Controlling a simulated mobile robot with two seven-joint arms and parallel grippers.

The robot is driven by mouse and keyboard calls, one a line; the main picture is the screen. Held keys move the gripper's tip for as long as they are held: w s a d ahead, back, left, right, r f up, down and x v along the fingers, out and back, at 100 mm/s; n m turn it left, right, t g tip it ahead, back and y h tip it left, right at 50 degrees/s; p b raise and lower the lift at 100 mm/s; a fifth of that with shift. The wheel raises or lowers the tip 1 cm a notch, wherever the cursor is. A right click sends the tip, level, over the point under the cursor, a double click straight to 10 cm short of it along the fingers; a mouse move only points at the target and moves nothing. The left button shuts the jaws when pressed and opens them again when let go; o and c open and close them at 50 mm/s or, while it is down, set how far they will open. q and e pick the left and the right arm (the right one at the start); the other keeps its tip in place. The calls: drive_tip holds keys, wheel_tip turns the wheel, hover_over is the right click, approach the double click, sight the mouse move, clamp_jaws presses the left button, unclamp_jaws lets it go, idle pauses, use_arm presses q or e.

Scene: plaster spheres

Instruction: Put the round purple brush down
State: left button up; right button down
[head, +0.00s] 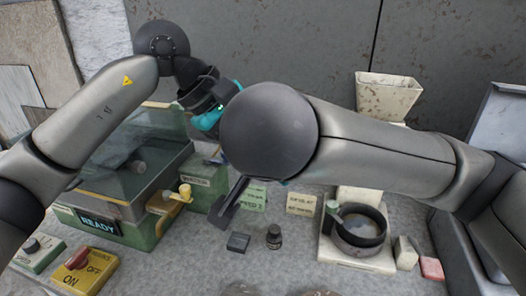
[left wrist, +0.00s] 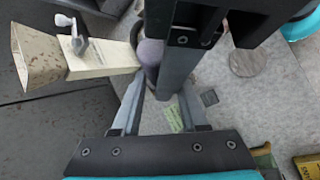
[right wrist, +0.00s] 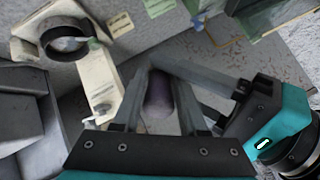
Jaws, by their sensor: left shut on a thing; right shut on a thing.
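The round purple brush (right wrist: 159,96) shows between the fingers of my right gripper (right wrist: 158,110) in the right wrist view. It also shows, partly covered by fingers, in the left wrist view (left wrist: 150,52). My left gripper (left wrist: 158,88) is shut on the brush too, its fingers crossing those of my right gripper at the brush. The brush is held above the grey bench. In the head view my left gripper (head: 211,112) is behind the dark ball of my right arm, which hides the brush.
A green box with a clear lid and READY sign (head: 98,222) stands at left, with an ON/OFF switch (head: 85,272) in front. A pale stand with a dark ring (head: 358,232) stands at right. A speckled hopper (head: 388,97) is behind it. A small black knob (head: 274,238) stands mid-bench.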

use_arm(q)
clamp_jaws()
use_arm(e)
drive_tip(key=shift+d, duration=0.1)
drive_tip(key=shift+c, duration=1.8)
unclamp_jaws()
